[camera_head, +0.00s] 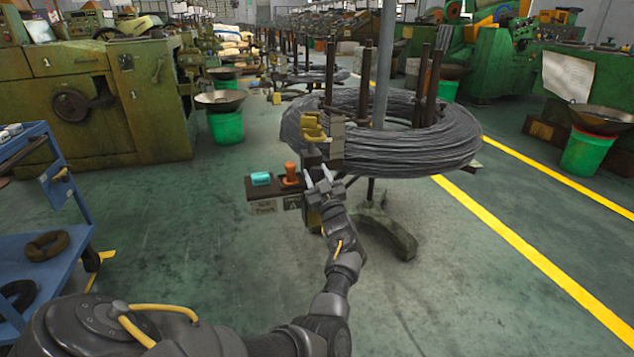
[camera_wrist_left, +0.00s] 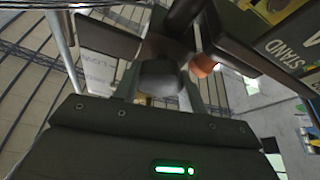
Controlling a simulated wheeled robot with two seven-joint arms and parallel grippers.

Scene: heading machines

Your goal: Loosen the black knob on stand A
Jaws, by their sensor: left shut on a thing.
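Stand A carries a big coil of grey wire (camera_head: 385,135); a small plate with an "A" (camera_head: 292,202) hangs at its front left. The black knob (camera_wrist_left: 160,78) shows in the left wrist view, between the two fingers of my left gripper. In the head view, my left gripper (camera_head: 323,184) is at the stand's near left side, in front of the upright. It is shut on the knob, and it hides the knob in that view. The stand's label (camera_wrist_left: 290,48) is at the right in the wrist view. My right gripper is not in view.
A small shelf (camera_head: 265,193) beside my left gripper holds a teal item (camera_head: 261,179) and an orange item (camera_head: 290,174). A yellow part (camera_head: 313,127) sits just above the gripper. A blue cart (camera_head: 75,258) stands at the left. The floor at the right front is clear.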

